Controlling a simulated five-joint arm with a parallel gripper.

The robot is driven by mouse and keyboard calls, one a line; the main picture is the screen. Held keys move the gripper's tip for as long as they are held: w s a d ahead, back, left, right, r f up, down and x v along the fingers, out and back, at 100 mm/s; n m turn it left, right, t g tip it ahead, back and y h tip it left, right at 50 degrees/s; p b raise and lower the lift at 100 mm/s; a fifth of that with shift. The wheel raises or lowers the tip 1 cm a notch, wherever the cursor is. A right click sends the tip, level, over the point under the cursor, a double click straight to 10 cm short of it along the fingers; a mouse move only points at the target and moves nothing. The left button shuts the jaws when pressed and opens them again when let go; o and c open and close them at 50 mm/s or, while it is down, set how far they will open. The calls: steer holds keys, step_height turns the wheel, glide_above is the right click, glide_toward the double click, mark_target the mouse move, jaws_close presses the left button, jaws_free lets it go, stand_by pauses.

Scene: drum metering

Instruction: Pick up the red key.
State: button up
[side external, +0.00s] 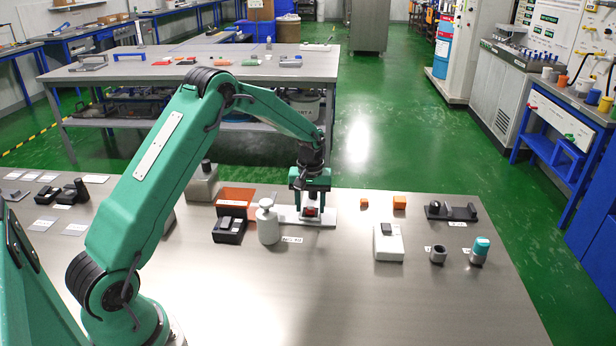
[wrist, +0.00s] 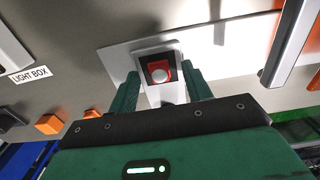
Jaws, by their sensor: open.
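The red key (wrist: 154,68) shows in the wrist view as a small red piece with a pale round knob, set against a dark square on a light grey block (wrist: 144,51). The block stands on a white plate (wrist: 118,58). In the side view the red key (side external: 311,211) is a small red patch low between my fingers. My gripper (side external: 311,207) points down over the plate, with its two green fingers apart on either side of the block. In the wrist view my gripper (wrist: 160,82) is open, and nothing is visibly clamped. Finger contact cannot be told.
The table front is clear.

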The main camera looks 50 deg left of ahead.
mark_target(311, 209)
steer(key=c, duration=1.1)
steer(key=shift+o, duration=0.2)
steer(key=shift+r, duration=0.2)
steer(key=shift+r, duration=0.5)
steer(key=r, duration=0.3)
steer(key=shift+d+r, duration=0.15)
steer(key=shift+d, duration=0.15)
steer(key=s+d+r, duration=0.3)
steer(key=d+r, duration=0.3)
steer(key=d, duration=0.4)
steer(key=shift+d+r, duration=0.2)
steer(key=shift+d, duration=0.15)
steer(key=shift+s, duration=0.1)
